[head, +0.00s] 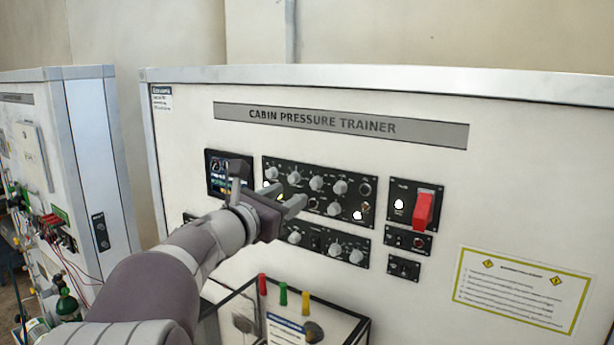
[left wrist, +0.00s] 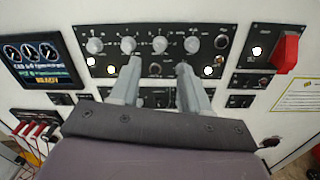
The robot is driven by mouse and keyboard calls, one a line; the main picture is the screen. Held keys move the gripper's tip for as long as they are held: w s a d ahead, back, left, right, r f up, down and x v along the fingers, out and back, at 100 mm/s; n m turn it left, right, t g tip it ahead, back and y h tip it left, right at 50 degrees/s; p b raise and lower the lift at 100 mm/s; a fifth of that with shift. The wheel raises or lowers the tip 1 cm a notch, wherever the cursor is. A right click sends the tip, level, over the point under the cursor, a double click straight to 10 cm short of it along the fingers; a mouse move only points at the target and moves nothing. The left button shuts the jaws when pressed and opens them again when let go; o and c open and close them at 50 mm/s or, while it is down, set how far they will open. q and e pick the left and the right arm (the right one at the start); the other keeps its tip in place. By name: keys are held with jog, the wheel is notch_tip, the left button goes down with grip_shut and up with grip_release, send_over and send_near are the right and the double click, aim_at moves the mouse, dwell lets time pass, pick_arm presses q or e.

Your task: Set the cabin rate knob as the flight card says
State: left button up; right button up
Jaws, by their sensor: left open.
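A black panel (head: 352,201) with several grey knobs is on the cabin pressure trainer's white face; which knob is the cabin rate knob cannot be read. In the left wrist view a row of knobs, one of them a grey knob (left wrist: 160,44), runs along the same panel. My left gripper (head: 287,197) is open and empty in front of the panel's lower left part. In the left wrist view its fingers (left wrist: 155,72) point at the panel, tips just below the knob row. No card is clearly identifiable as the flight card. My right gripper is out of view.
A dark display (head: 217,170) is left of the panel. A red switch cover (head: 423,211) is to its right. A yellow-bordered notice (head: 522,289) is at lower right. Below stands a clear-sided box (head: 338,318) with red, green and yellow pegs. Another trainer cabinet (head: 95,150) stands left.

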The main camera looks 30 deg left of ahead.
aim_at(313, 185)
pick_arm(q)
jog(key=w+p, duration=0.1)
jog(key=w, duration=0.2)
jog(key=w+p, duration=0.1)
jog(key=w, duration=0.2)
jog(key=w+f, duration=0.1)
jog(key=w, duration=0.2)
jog(key=shift+w+d+p, duration=0.1)
jog(key=shift+w+p, duration=0.2)
jog(key=shift+p, duration=0.1)
jog(key=shift+s+r, duration=0.2)
jog(key=shift+s, duration=0.3)
jog(key=shift+s+r, duration=0.15)
jog(key=shift+s, duration=0.3)
jog(key=shift+w+f, duration=0.1)
jog(key=shift+w, duration=0.1)
grip_shut()
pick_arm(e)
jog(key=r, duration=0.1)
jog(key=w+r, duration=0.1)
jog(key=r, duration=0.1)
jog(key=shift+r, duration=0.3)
